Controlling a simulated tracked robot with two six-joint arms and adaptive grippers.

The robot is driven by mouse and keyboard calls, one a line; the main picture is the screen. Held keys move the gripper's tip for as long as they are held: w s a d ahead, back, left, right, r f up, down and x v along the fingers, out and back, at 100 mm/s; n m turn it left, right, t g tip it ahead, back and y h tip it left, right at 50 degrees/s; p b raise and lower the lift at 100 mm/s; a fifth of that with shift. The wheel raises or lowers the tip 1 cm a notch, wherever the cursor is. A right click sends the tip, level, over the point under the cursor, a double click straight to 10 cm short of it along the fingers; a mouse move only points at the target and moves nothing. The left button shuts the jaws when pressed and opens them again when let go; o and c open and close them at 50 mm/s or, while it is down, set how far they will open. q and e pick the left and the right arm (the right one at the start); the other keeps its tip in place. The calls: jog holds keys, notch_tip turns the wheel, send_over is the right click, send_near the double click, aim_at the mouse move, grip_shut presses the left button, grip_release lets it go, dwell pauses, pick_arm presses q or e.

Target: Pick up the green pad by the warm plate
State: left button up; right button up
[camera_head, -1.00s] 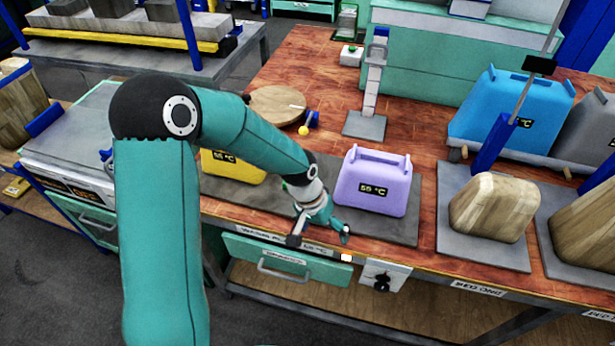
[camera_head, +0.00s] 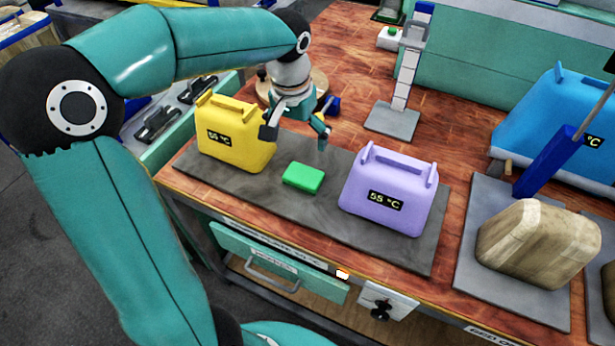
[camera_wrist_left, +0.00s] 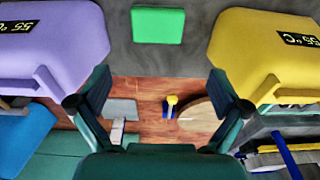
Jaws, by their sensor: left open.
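The green pad (camera_head: 303,178) lies flat on the dark grey warm plate (camera_head: 320,216), between a yellow canister (camera_head: 234,135) and a purple canister (camera_head: 388,191), both reading 55 °C. My left gripper (camera_head: 296,137) is open and empty above the plate, behind the pad in the head view. In the left wrist view the pad (camera_wrist_left: 158,25) shows at the top centre, beyond the open fingers (camera_wrist_left: 158,112) and apart from them. My right gripper is not in view.
The yellow (camera_wrist_left: 270,55) and purple (camera_wrist_left: 55,45) canisters flank the fingers closely in the wrist view. A tall stand (camera_head: 396,105) is behind the plate. A round wooden board (camera_head: 318,82) lies behind the gripper.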

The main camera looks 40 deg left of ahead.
pick_arm(q)
send_over(303, 174)
jog(key=f, duration=0.7)
jog(key=shift+s+f, duration=0.2)
jog(key=shift+f, duration=0.05)
jog(key=shift+w+d+f, duration=0.1)
jog(key=shift+w+f, duration=0.05)
jog(key=shift+f, duration=2.65)
jog(key=c, duration=0.6)
jog(key=shift+o, duration=0.2)
jog(key=shift+r, duration=0.15)
notch_tip(303, 174, up, 20)
jog(key=p, duration=0.1)
